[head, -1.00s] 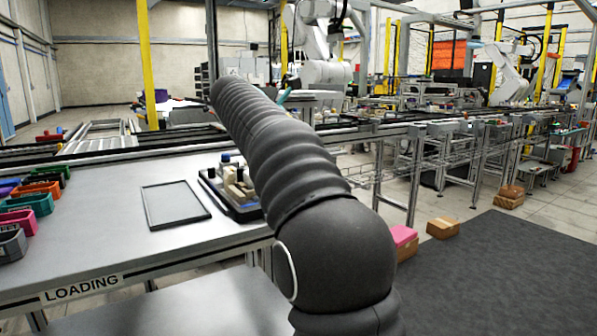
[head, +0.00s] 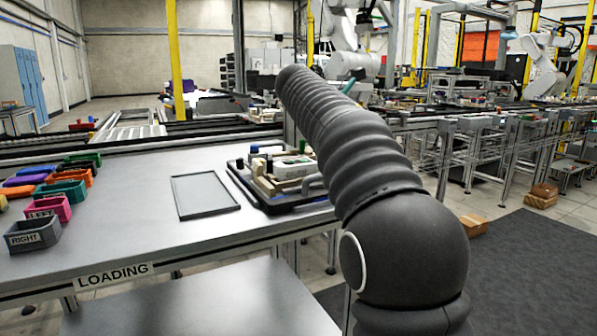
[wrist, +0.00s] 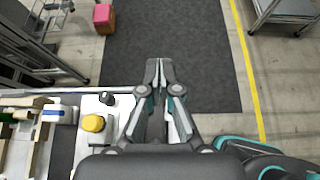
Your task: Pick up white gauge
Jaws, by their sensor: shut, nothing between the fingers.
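On the loading table, a dark-edged pallet (head: 285,205) holds light wooden fixture blocks. A white part (head: 292,168) with a dark face lies on them, partly behind my arm; it may be the white gauge. In the wrist view, a white and blue part (wrist: 58,114) sits on the fixture at the left edge; I cannot tell if it is the same part. My gripper (wrist: 160,72) is shut and empty, over the dark floor mat and to the right of the fixture parts. The head view does not show my gripper's fingers.
An empty dark flat tray (head: 205,195) lies left of the pallet. Several coloured bins, including a grey one marked RIGHT (head: 32,233), stand at the table's left. A yellow-topped part (wrist: 94,123) is left of my gripper.

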